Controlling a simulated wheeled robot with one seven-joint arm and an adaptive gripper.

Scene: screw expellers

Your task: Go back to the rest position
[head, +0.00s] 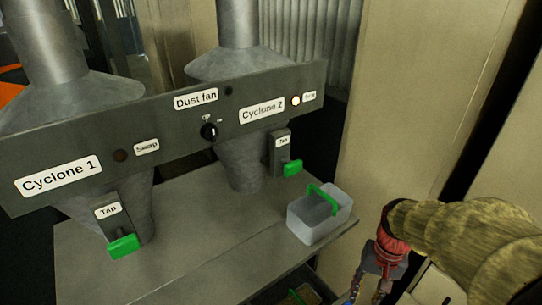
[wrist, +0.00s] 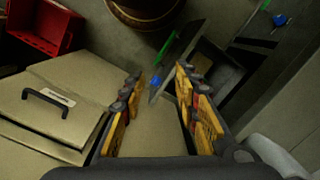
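My gripper (head: 366,292) hangs at the lower right of the head view, at the end of my arm and to the right of the grey table. In the wrist view my gripper (wrist: 158,82) has its two yellow-padded fingers spread wide. Nothing is held between them. A beige surface shows in the gap. In the head view the gripper is apart from the grey bin with a green handle (head: 304,222), which stands at the table's right end.
A panel (head: 170,125) with Cyclone 1, Cyclone 2 and Dust fan labels spans the grey table (head: 190,245). Green tap handles (head: 123,246) stick out below. The wrist view shows a red crate (wrist: 45,25), a beige lidded box (wrist: 55,105) and a round brown container (wrist: 145,12).

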